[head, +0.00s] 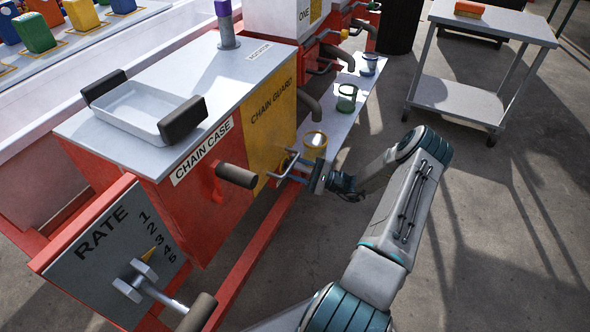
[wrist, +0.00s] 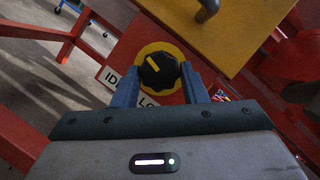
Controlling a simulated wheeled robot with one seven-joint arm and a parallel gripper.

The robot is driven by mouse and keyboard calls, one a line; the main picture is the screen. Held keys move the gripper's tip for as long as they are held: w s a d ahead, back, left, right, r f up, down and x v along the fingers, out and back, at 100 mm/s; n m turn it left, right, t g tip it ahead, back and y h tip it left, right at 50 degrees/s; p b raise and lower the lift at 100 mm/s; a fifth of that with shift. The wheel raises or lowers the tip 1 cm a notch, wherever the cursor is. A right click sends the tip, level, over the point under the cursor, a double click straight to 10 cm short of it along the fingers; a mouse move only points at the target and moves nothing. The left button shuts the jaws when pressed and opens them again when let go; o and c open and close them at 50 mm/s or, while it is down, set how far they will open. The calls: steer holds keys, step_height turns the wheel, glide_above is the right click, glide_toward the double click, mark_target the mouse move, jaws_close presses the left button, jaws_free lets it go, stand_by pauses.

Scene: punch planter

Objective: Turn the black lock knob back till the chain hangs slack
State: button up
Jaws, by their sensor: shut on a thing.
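The black lock knob (wrist: 157,72) shows in the wrist view on a yellow disc, with a yellow pointer mark slanting up to the left. My gripper (wrist: 158,80) has its two blue fingers on either side of the knob, shut on it. A white label (wrist: 112,78) below the knob reads "ID" and "LO", partly covered by a finger. In the head view my gripper (head: 292,168) reaches the machine's side below the yellow chain guard (head: 272,110); the knob is hard to make out there. I see no chain in either view.
The red chain case (head: 215,215) carries a black-handled tray (head: 135,112). A dark crank handle (head: 237,175) sticks out near my gripper. A yellow cup (head: 314,143) and a green cup (head: 346,98) stand on a narrow shelf. A grey cart (head: 460,98) stands behind; floor between is clear.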

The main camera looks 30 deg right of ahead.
steer(key=n+g+h, duration=0.1)
steer(key=n, duration=0.3)
steer(key=n+g, duration=0.1)
steer(key=n, duration=0.3)
steer(key=r+n+g+h+p, duration=0.1)
steer(key=n+g, duration=0.1)
steer(key=n, duration=0.3)
steer(key=shift+d+h, duration=0.1)
steer(key=shift+h, duration=0.2)
stand_by(0.3)
steer(key=o, duration=0.7)
steer(key=p+v, duration=0.2)
steer(key=v, duration=1.1)
steer(key=shift+s+d+p, duration=0.2)
steer(key=shift+d+p, duration=0.15)
